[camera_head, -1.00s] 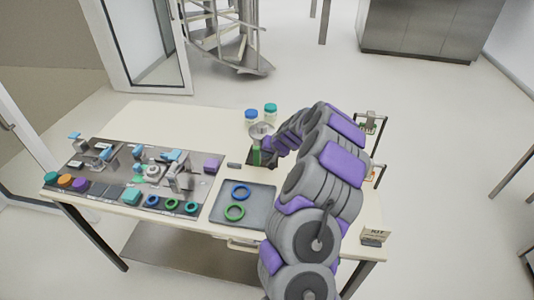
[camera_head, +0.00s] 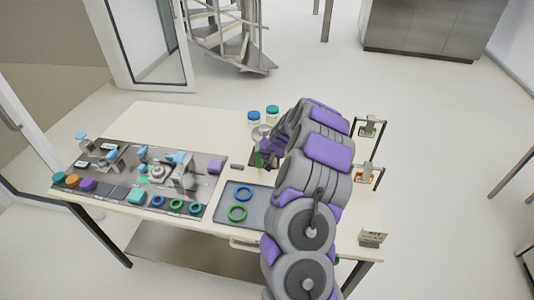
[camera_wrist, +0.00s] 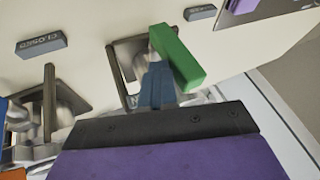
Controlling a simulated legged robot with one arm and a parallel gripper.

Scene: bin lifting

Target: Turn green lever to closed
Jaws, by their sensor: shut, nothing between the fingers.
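The green lever (camera_wrist: 178,57) is a bar-shaped handle in the wrist view, slanting down to the right over a grey bracket (camera_wrist: 118,70). In the head view a small part of its green (camera_head: 258,160) shows beside my arm; the rest is hidden. My gripper (camera_wrist: 158,68) is shut and empty, its blue-grey fingertips right at the lever's left side. I cannot tell whether they touch it. A grey label block (camera_wrist: 41,43), which appears to read CLOSED, lies to the left. Another grey label block (camera_wrist: 200,12) lies just beyond the lever.
A board (camera_head: 122,162) with several fixtures covers the table's left. Two jars, blue-lidded (camera_head: 254,117) and teal-lidded (camera_head: 272,112), stand behind. The table's back left is clear.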

